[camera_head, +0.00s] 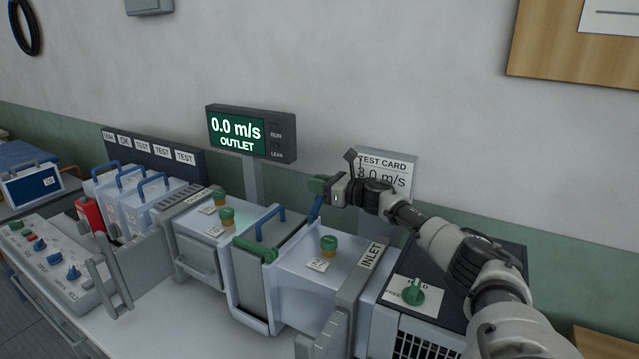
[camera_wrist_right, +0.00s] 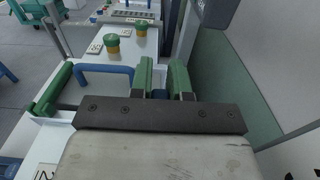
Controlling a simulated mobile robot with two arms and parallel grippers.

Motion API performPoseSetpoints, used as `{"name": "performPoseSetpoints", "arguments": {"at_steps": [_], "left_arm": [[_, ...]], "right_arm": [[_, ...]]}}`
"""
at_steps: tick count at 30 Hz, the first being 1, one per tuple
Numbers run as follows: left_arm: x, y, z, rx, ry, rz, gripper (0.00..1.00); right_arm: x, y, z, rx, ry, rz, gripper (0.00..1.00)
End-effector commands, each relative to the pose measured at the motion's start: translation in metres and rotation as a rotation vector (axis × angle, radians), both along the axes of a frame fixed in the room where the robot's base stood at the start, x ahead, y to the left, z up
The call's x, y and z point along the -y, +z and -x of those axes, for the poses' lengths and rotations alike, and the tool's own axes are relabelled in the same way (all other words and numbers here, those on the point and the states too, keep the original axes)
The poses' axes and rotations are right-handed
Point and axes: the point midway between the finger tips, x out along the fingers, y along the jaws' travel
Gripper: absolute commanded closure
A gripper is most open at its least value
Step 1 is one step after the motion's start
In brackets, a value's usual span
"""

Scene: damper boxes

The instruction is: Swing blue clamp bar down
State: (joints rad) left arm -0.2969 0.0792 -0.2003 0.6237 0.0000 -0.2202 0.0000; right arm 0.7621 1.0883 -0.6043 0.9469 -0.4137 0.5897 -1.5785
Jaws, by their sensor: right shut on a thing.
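The blue clamp bar (camera_head: 316,209) stands raised and tilted at the back edge of the white box, beside the inlet section. My right gripper (camera_head: 322,188) is at its upper end, shut on it. In the right wrist view, the gripper's green-padded fingers (camera_wrist_right: 163,80) stand on both sides of a small blue piece of the bar (camera_wrist_right: 160,94). Most of the bar is hidden there by the gripper body. My left gripper is in neither view.
A damper with a blue handle (camera_head: 270,223) and a green bar (camera_head: 256,248) sits left of the inlet box (camera_head: 318,262). Green knobs (camera_head: 329,243) stand on the boxes.

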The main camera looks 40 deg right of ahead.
Motion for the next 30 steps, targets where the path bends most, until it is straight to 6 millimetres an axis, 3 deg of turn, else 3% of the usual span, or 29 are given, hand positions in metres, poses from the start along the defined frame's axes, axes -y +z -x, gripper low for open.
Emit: {"name": "performPoseSetpoints", "arguments": {"at_steps": [6, 13, 30], "left_arm": [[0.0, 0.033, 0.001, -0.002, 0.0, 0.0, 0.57], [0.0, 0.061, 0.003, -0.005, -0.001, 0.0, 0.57], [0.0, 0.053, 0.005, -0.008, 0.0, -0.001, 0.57]], "right_arm": [[-0.004, 0.01, -0.013, -0.11, 0.0, 0.033, 1.0], [-0.01, 0.008, -0.031, -0.278, 0.001, 0.082, 1.0], [-0.017, -0.008, -0.058, -0.55, -0.001, 0.16, 1.0]]}}
